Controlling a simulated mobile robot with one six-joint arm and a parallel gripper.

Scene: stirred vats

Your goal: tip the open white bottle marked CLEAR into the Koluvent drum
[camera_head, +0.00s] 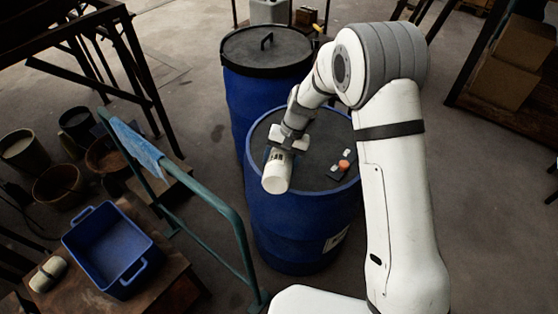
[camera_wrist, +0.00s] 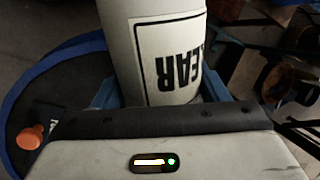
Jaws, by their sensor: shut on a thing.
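The white bottle (camera_head: 277,173) is held in my gripper (camera_head: 284,145) above the left part of the nearer blue drum (camera_head: 290,235). In the wrist view the bottle (camera_wrist: 122,50) stands between the blue fingers (camera_wrist: 160,97), and its label shows upside-down letters ending in EAR. The bottle is tilted, with its pale round end toward the head camera; I cannot tell whether that end is the mouth. The drum's top is dark grey inside a blue rim. A white label on its side is too small to read, so I cannot confirm the name Koluvent.
An orange knob (camera_head: 344,165) on a dark piece sits at the drum top's right. A second blue drum (camera_head: 262,100) with a black handled lid stands behind. A green rail (camera_head: 213,200), blue bin (camera_head: 110,248) and several pots lie left. Boxes (camera_head: 505,75) stand right.

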